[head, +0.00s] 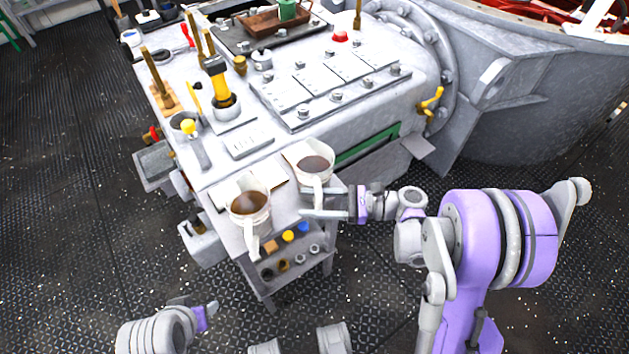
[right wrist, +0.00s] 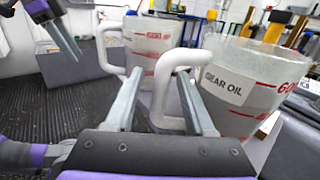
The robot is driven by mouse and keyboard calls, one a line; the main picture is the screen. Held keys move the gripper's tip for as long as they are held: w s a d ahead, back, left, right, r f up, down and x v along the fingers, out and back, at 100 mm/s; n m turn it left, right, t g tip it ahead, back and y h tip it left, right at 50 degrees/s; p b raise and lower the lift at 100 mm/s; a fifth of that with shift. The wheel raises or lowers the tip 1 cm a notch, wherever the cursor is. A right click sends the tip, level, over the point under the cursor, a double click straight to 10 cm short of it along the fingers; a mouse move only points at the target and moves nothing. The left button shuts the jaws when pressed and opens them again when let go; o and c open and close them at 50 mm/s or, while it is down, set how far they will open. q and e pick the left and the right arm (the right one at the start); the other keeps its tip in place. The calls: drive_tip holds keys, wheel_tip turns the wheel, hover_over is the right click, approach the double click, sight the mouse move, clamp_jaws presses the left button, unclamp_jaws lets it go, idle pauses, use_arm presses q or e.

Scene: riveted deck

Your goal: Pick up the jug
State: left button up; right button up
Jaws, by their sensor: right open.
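Two white jugs with dark liquid stand on the small side shelf in the head view, the left jug (head: 249,204) and the right jug (head: 314,161). In the right wrist view the near jug (right wrist: 245,85) has red marks and a "GEAR OIL" label; the other jug (right wrist: 150,40) stands behind to the left. My right gripper (head: 312,202) is open at the right jug's handle. In the wrist view that handle (right wrist: 160,95) lies between the two fingers, with no clear grip on it. My left gripper (head: 200,311) is low in the head view, away from the jugs, its jaws unclear.
The grey machine bench (head: 240,145) behind the jugs carries tools and a bolted plate (head: 330,85). Below the jugs, a lower shelf holds several small coloured parts (head: 288,237). A large flanged housing (head: 530,110) stands at right. The deck in front is mostly clear.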

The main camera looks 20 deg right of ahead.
drive_tip(key=shift+x, duration=0.85)
clamp_jaws()
idle(0.8)
